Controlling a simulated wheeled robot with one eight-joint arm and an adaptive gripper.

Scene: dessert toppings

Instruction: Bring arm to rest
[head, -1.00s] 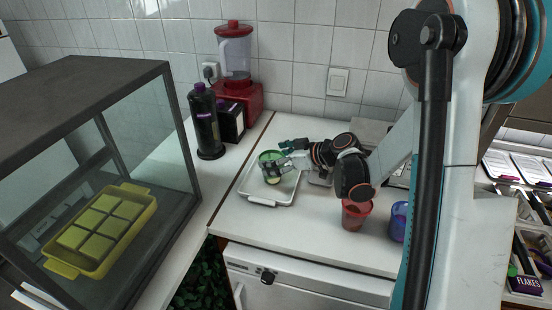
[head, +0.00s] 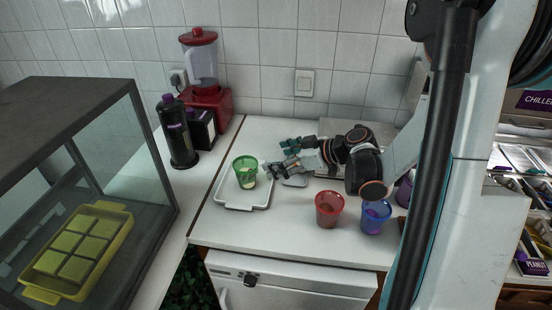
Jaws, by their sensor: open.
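My gripper (head: 279,158) is open and empty above the counter, at the end of my arm, which reaches in from the right. Its fingers point left, towards a green cup (head: 245,172) with pale contents, and a small gap shows between them. The green cup stands upright on a white tray (head: 243,203) on the counter.
A red cup (head: 329,209) and a blue cup (head: 375,217) stand at the counter's front right. A red blender (head: 204,75) and a dark bottle (head: 177,132) stand at the back left. A glass case (head: 134,170) holds a yellow tray (head: 46,291). The counter's front middle is clear.

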